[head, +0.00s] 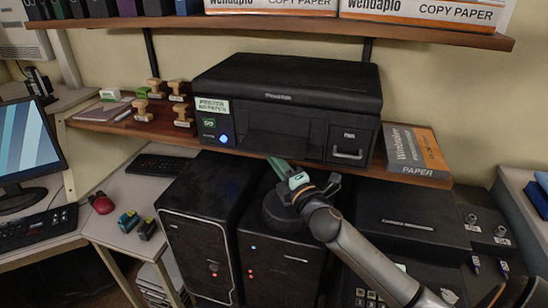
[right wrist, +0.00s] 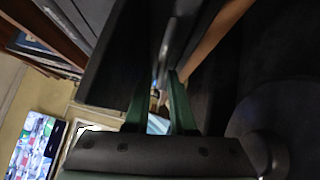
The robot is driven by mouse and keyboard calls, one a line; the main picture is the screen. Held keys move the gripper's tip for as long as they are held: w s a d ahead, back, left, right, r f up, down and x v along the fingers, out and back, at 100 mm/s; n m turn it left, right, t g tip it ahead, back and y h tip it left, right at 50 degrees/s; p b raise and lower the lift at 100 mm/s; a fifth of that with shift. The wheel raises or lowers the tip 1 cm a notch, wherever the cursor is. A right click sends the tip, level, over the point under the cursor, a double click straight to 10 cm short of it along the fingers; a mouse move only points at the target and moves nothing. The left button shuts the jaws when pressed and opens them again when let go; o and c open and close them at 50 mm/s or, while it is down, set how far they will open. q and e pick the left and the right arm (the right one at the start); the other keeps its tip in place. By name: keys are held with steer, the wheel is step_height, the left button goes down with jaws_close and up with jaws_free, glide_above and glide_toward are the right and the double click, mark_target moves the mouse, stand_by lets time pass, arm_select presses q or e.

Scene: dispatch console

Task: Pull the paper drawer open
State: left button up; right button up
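The black printer (head: 285,88) sits on the wooden shelf. At the right of its front is a drawer panel (head: 349,142) with a small label and a pale bar handle (head: 347,154); it looks shut, flush with the front. My right gripper (head: 279,166) is just below and in front of the shelf edge, left of and lower than the handle, apart from it. In the right wrist view its two green fingers (right wrist: 162,72) stand apart with a gap between them and nothing held. My left gripper is not in view.
A paper box (head: 415,150) lies on the shelf right of the printer, and wooden stamps (head: 155,88) stand to its left. Two black computer towers (head: 208,215) stand below the shelf. An upper shelf (head: 270,28) holds copy-paper boxes. The air before the printer's front looks clear.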

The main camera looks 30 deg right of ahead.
steer(key=shift+w, duration=0.1)
steer(key=shift+c, duration=0.3)
jaws_close()
stand_by(1.1)
